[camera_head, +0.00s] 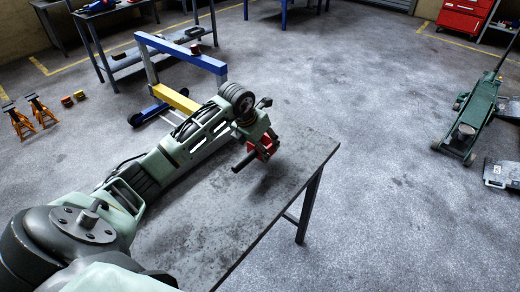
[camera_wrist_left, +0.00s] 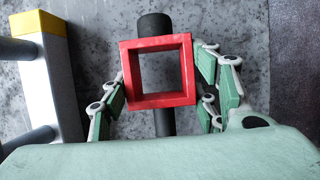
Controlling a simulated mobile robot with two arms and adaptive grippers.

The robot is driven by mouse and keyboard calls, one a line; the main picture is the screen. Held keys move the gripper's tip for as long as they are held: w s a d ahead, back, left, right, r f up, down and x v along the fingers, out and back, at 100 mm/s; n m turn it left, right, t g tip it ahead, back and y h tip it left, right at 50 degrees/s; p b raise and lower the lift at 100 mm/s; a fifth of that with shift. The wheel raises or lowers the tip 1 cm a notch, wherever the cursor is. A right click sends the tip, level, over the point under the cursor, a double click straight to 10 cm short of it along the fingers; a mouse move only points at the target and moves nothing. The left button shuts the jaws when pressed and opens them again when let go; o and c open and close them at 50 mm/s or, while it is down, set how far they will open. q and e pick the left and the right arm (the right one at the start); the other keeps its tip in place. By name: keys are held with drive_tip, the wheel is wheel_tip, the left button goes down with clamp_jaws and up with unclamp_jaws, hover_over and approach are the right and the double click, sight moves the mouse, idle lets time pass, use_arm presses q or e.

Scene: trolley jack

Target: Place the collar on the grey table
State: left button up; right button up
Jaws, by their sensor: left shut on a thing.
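The collar (camera_head: 262,149) is a red square frame with dark round stubs on two opposite sides. My left gripper (camera_head: 258,143) is shut on it and holds it over the grey table (camera_head: 312,152), near the table's far right part. A dark shadow lies on the tabletop below it, and it looks apart from the surface. In the left wrist view the collar (camera_wrist_left: 124,72) sits between the green fingers of my left gripper (camera_wrist_left: 165,90), with its square opening facing the camera. My right gripper is not in view.
A blue, white and yellow frame stand (camera_head: 180,100) is on the floor just beyond the table. Orange jack stands (camera_head: 30,115) are at the left. A green trolley jack (camera_head: 475,120) is on the floor at the right. The table's right part is bare.

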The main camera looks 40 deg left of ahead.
sight(251, 154)
use_arm(q)
wheel_tip(251, 154, down, 2)
drive_tip(key=shift+f, duration=0.5)
drive_tip(key=o, duration=1.7)
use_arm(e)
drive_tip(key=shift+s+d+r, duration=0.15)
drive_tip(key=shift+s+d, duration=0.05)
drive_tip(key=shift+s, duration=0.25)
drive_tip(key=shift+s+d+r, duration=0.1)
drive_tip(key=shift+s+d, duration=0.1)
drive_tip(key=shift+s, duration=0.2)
use_arm(q)
drive_tip(key=b+v, duration=0.1)
drive_tip(key=v, duration=1.1)
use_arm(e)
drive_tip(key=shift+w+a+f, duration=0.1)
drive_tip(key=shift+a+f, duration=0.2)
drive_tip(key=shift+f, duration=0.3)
